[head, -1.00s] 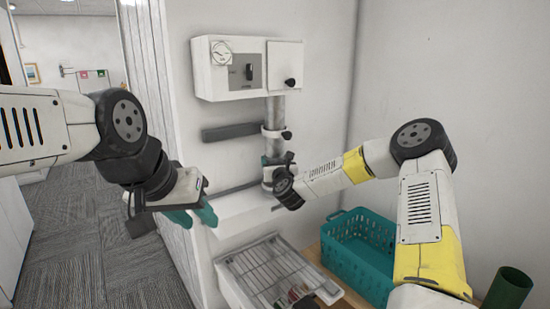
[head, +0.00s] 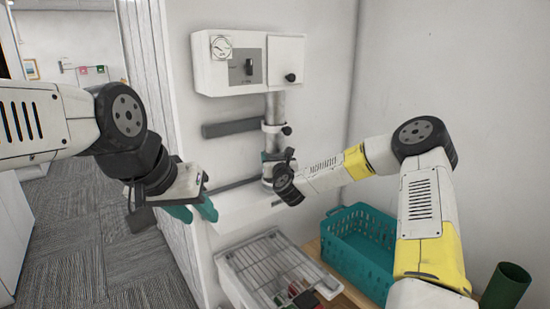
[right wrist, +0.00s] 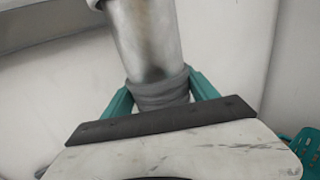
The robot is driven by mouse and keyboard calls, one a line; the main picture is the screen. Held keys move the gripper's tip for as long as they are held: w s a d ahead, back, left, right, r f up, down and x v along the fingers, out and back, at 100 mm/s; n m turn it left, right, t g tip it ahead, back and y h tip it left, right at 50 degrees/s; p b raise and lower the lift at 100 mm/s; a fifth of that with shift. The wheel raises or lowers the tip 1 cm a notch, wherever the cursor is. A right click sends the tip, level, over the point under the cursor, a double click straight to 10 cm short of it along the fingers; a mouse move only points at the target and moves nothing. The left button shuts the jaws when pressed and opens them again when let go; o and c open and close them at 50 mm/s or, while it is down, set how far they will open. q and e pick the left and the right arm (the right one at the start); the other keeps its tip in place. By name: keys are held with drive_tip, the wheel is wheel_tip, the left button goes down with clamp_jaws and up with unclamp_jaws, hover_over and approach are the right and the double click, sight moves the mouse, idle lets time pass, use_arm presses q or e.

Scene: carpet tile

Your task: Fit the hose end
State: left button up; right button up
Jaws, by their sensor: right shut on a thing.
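A silver pipe (head: 275,107) comes down from the white wall box. In the right wrist view the pipe (right wrist: 148,45) runs down to a soft grey ribbed sleeve, the hose end (right wrist: 160,92), which meets or surrounds its lower end; I cannot tell how far it overlaps. My right gripper (head: 270,162) is shut on the hose end, with a teal finger on each side in the right wrist view (right wrist: 160,100). The hose below the jaws is hidden by the gripper. My left gripper (head: 195,211) is empty, its teal fingers apart, left of the pipe.
The white wall box (head: 248,64) has a gauge, a switch and a knob. A clamp with a dark knob (head: 286,130) rings the pipe. Below are a white ledge (head: 235,213), a wire-rack tray (head: 262,262), a teal basket (head: 365,270) and a green cylinder (head: 507,285).

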drive_tip(key=shift+f, duration=2.65)
drive_tip(key=o, duration=1.6)
drive_tip(key=shift+s, duration=0.1)
drive_tip(key=s, duration=0.3)
drive_tip(key=s+d, duration=0.1)
drive_tip(key=s, duration=0.3)
drive_tip(key=shift+s+d, duration=0.2)
drive_tip(key=shift+s, duration=0.05)
